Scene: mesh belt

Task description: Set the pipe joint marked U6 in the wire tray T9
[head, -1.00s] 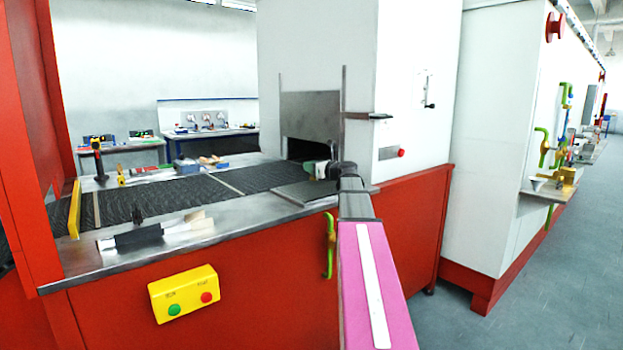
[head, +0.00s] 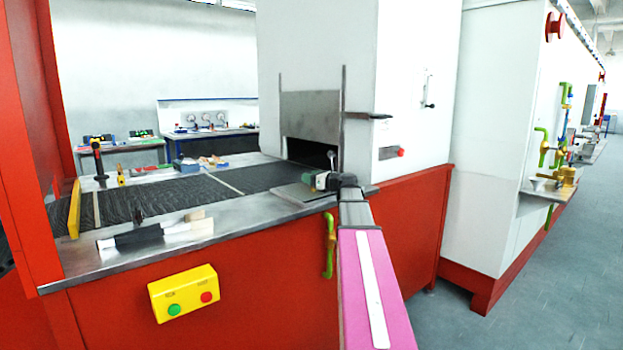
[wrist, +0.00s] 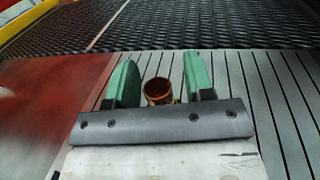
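A copper-coloured pipe joint (wrist: 158,92) shows its round open mouth between my gripper's green fingers in the wrist view. No marking can be read on it. My gripper (wrist: 161,80) is open, one finger on each side, with gaps showing beside the joint. In the head view my gripper (head: 316,181) is low over the grey plate (head: 288,196) at the belt's right end; the joint cannot be made out there. I cannot make out a wire tray marked T9 in either view.
The dark mesh belt (head: 150,200) runs into the opening (head: 310,153) of the white housing, close behind my gripper. A metal post (head: 342,115) stands there. Dark and pale items (head: 150,233) lie on the front ledge. A yellow button box (head: 184,293) is below.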

